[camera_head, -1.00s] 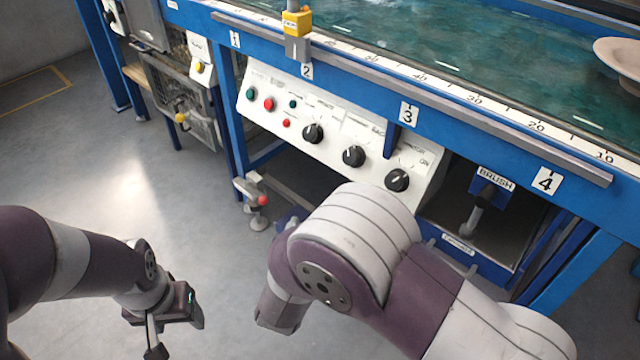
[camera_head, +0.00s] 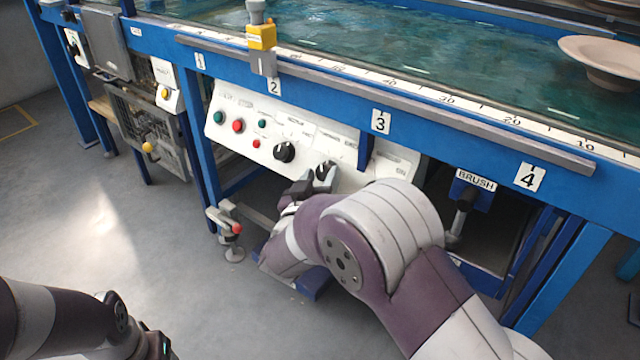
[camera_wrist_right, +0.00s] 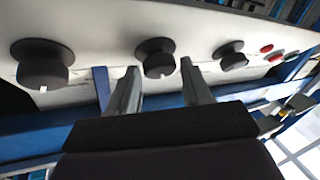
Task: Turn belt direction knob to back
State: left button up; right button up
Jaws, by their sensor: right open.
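The white control panel (camera_head: 262,128) under the belt carries black rotary knobs. The left knob (camera_head: 284,152) is clear in the head view. The middle knob (camera_head: 325,171) is partly covered by my right gripper (camera_head: 311,185), and the third is hidden behind my right arm. In the right wrist view the middle knob (camera_wrist_right: 157,58) lies between and just beyond the open fingertips of my right gripper (camera_wrist_right: 160,75). I cannot tell whether they touch it. The panel's labels are too small to read. My left gripper (camera_head: 154,345) shows only partly at the bottom edge.
Green and red buttons (camera_head: 238,126) sit left of the knobs. A blue frame rail (camera_head: 345,104) runs above the panel. A brush handle (camera_head: 461,214) hangs to the right. A beige plate (camera_head: 603,60) is on the belt. The floor at the left is clear.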

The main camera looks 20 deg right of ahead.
jog(key=c, duration=0.8)
jog(key=shift+o, duration=0.2)
jog(key=m+h, duration=0.1)
jog(key=m, duration=0.1)
jog(key=m+h, duration=0.1)
jog(key=shift+w+a+f+m+g, duration=0.1)
jog(key=shift+a+f+m+g, duration=0.05)
jog(key=shift+m+g, duration=0.25)
jog(key=m+g+h, duration=0.1)
jog(key=m, duration=0.1)
jog(key=m+g+h, duration=0.1)
jog(key=m+h, duration=0.1)
jog(key=m, duration=0.1)
jog(key=shift+w+a+p, duration=0.1)
jog(key=shift+a+p, duration=0.05)
jog(key=shift+p, duration=0.25)
jog(key=m+g+h, duration=0.1)
jog(key=m, duration=0.1)
jog(key=m+g, duration=0.2)
jog(key=m, duration=0.1)
jog(key=m+g+h, duration=0.1)
jog(key=m, duration=0.2)
jog(key=shift+w+a+h, duration=0.15)
jog(key=shift+w+h, duration=0.1)
jog(key=shift+h, duration=0.05)
jog(key=shift+m+g, duration=0.3)
jog(key=o, duration=0.8)
jog(key=shift+c, duration=0.2)
